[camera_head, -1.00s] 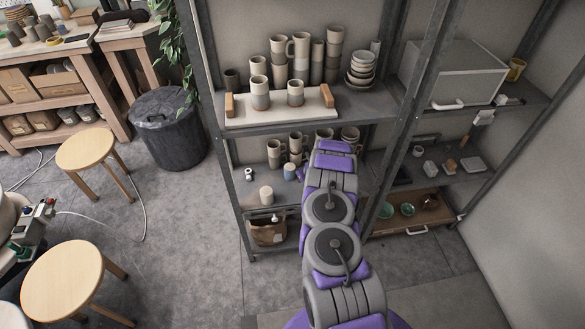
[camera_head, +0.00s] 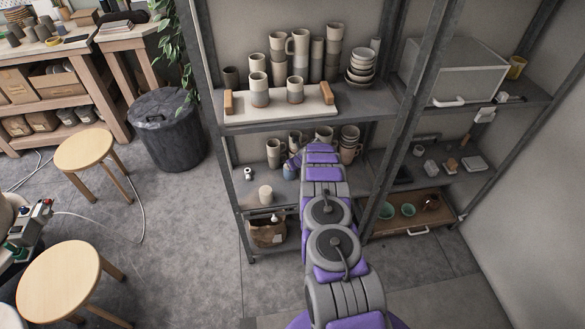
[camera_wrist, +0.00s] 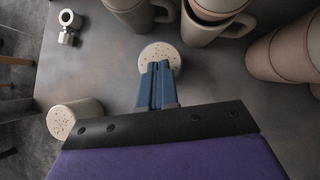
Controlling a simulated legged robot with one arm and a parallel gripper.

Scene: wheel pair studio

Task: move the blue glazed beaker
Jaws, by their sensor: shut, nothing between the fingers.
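The blue glazed beaker (camera_head: 289,171) stands on the shelf's middle level, left of my arm. In the wrist view, a round pale speckled end (camera_wrist: 160,53), likely the beaker's, shows just beyond my fingertips; its sides are mostly hidden. My gripper (camera_wrist: 158,66) is shut and empty, with its blue fingers together over the near edge of that end. I cannot tell whether they touch it. In the head view, my arm mostly hides the gripper.
A pale speckled cylinder (camera_wrist: 74,119) stands left of my gripper, with a small white fitting (camera_wrist: 66,26) beyond it. Mugs (camera_wrist: 204,24) stand close behind and to the right. A shelf post (camera_head: 228,170) bounds the left. Bare shelf surface lies between the cylinder and mugs.

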